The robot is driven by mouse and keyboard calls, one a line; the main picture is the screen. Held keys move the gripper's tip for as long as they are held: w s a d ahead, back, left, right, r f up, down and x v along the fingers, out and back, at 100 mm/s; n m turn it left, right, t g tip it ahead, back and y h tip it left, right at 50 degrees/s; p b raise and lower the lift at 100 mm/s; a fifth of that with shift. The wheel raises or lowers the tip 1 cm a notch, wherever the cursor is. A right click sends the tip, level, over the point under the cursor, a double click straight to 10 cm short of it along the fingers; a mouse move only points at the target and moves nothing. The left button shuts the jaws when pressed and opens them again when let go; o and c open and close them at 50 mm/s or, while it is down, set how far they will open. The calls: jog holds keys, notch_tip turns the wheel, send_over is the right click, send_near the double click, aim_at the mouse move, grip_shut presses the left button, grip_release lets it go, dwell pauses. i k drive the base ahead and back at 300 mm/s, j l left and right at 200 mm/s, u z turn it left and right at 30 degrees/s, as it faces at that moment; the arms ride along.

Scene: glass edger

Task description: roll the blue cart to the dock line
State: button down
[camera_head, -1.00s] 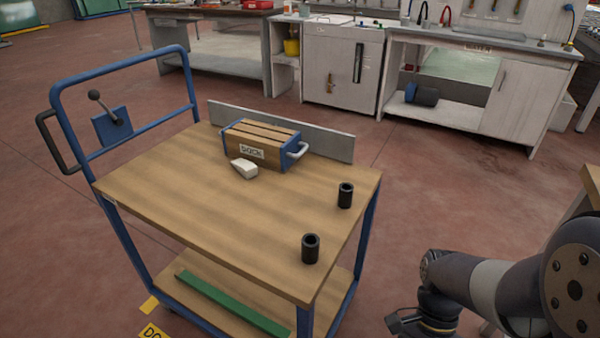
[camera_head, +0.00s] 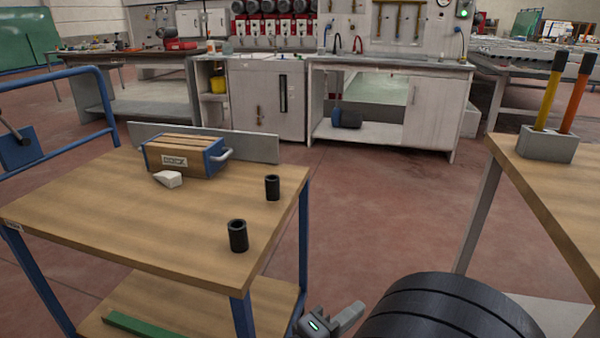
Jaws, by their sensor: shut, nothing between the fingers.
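The blue cart (camera_head: 120,220) stands at the left, with a wooden top, blue legs and a blue push handle (camera_head: 62,74) at its far left. The handle is cut off by the picture edge. A lever on a blue plate (camera_head: 20,148) sits on the handle frame. My gripper (camera_head: 335,322) is low at the bottom centre, shut and empty, right of the cart's near corner and apart from the handle. My dark arm link hides part of the floor beside it. No dock line shows in this view.
On the cart are a wooden box (camera_head: 180,152), a white wedge (camera_head: 168,179) and two black cylinders (camera_head: 238,236). A wooden table (camera_head: 545,180) with a grey holder stands at right. White cabinets (camera_head: 265,100) line the back. Red floor (camera_head: 400,205) between is clear.

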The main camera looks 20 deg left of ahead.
aim_at(196, 249)
jog(key=k+j, duration=0.1)
jog(key=j, duration=0.3)
jog(key=k+j, duration=0.1)
jog(key=j, duration=0.25)
jog(key=k+j, duration=0.1)
jog(key=j, duration=0.3)
jog(key=k+j+z, duration=0.1)
jog(key=j, duration=0.3)
jog(key=k+j, duration=0.15)
jog(key=j, duration=0.2)
jog(key=k+j, duration=0.1)
jog(key=j, duration=1.15)
jog(key=j+z, duration=0.15)
jog(key=j, duration=0.65)
jog(key=k+j, duration=0.1)
jog(key=j, duration=0.7)
jog(key=i+j, duration=0.15)
jog(key=j, duration=0.25)
jog(key=i+j, duration=0.2)
jog(key=j, duration=0.2)
jog(key=i+j+z, duration=0.1)
jog(key=j, duration=0.25)
